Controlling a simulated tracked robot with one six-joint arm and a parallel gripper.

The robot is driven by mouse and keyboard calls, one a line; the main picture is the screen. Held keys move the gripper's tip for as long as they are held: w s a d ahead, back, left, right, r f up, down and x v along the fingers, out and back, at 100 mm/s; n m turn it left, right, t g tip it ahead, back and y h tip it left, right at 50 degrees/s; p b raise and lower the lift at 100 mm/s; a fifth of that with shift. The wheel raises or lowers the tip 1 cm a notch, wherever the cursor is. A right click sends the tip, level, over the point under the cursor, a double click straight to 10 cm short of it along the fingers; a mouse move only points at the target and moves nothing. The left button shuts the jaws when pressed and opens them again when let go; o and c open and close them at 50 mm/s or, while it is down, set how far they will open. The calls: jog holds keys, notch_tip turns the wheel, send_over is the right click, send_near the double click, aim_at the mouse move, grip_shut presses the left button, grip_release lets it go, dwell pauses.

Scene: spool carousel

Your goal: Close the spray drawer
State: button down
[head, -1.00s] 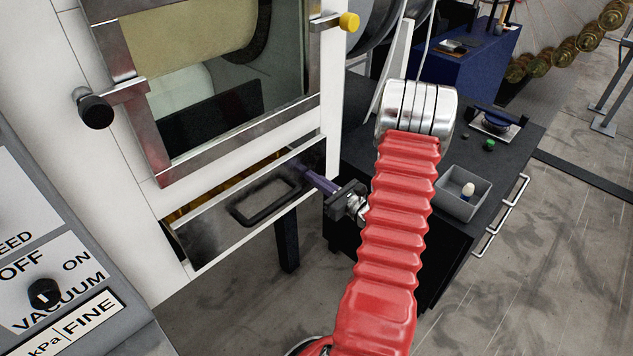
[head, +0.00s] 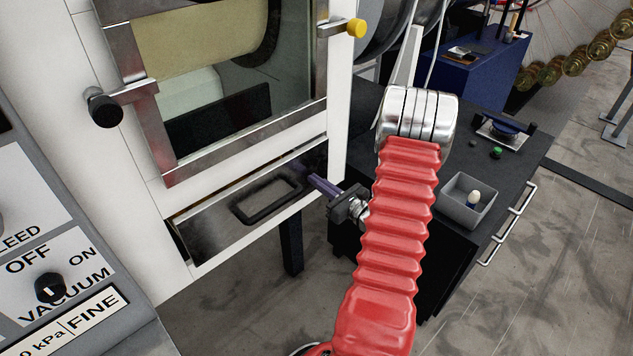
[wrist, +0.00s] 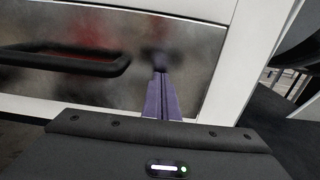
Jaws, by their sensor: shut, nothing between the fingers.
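The spray drawer (head: 225,222) is a scuffed metal front with a black loop handle (head: 268,200), set low in the white cabinet under the window. A thin gap shows along its top edge and a dark one at its left end. My gripper (head: 311,180) has purple fingers, shut and empty, at the right end of the drawer front. In the wrist view, the fingers (wrist: 160,80) point at the metal front (wrist: 120,80), right of the handle (wrist: 75,62). The tips appear to touch it.
A yellow-knobbed latch (head: 355,28) and a black knob (head: 104,108) flank the window. A dark bench (head: 400,185) with a grey bin (head: 468,203) stands right of my arm. A vacuum control panel (head: 60,270) is at lower left. Open floor lies below the drawer.

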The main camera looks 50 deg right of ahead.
jog(key=s, duration=1.3)
jog(key=shift+a, duration=0.3)
jog(key=shift+w+f, duration=0.1)
jog(key=shift+f, duration=0.1)
jog(key=s+a+r+n+g+y, duration=0.1)
jog(key=s+a+n+g+y, duration=0.25)
jog(key=a+n+g, duration=0.6)
jog(key=s+a+n+g+y, duration=0.35)
jog(key=a+n+g, duration=0.25)
jog(key=a+n, duration=0.7)
jog(key=w+a+r+n+t+h, duration=0.2)
jog(key=a+r+n+h, duration=0.4)
jog(key=a+r+n, duration=0.8)
notch_tip(320, 180, up, 5)
jog(key=a+t, duration=0.1)
jog(key=a, duration=0.1)
jog(key=shift+w+a, duration=0.3)
jog(key=shift+w, duration=0.05)
